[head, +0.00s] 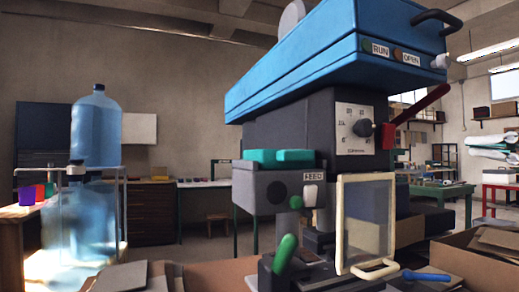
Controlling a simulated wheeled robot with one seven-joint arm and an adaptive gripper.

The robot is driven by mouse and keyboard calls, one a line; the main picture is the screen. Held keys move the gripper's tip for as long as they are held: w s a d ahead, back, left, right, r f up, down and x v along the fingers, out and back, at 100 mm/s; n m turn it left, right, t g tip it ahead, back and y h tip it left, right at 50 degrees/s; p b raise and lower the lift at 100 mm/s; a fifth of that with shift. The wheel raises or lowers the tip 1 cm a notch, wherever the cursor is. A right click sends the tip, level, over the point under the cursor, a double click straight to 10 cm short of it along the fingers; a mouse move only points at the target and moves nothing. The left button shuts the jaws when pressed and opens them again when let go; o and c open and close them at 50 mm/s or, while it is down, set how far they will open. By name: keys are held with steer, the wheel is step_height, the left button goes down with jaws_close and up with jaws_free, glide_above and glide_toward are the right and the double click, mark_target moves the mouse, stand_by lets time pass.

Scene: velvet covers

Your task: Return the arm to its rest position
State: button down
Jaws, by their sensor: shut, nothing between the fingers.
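My gripper is not in view. White rounded segments (492,146) show at the right edge; I cannot tell whether they are part of my arm. A large machine with a blue top cover (300,70) fills the middle and right.
A blue water bottle (96,128) stands on a dispenser at left. Coloured cups (38,193) sit on a wooden bench (14,232). Open cardboard boxes (470,262) lie at the lower right. A green table (440,188) and a red stand (499,187) are further back right.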

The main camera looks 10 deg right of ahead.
steer(key=s+a+f+n+g+y, duration=0.35)
steer(key=a+f+n+g, duration=0.7)
steer(key=a+f, duration=0.95)
steer(key=s+d+f+n+g+h, duration=0.2)
steer(key=s+f+g+h, duration=0.2)
steer(key=s+f, duration=0.25)
steer(key=s+d+f+n+g+h, duration=0.2)
steer(key=s+f+n+g+h, duration=0.15)
steer(key=s+f+h, duration=0.35)
step_height(320, 180, up, 28)
steer(key=w+m+t+y+p, duration=0.1)
steer(key=t+y+p, duration=0.1)
steer(key=p, duration=2.5)
steer(key=shift+d+r+t, duration=0.15)
steer(key=shift+t, duration=0.65)
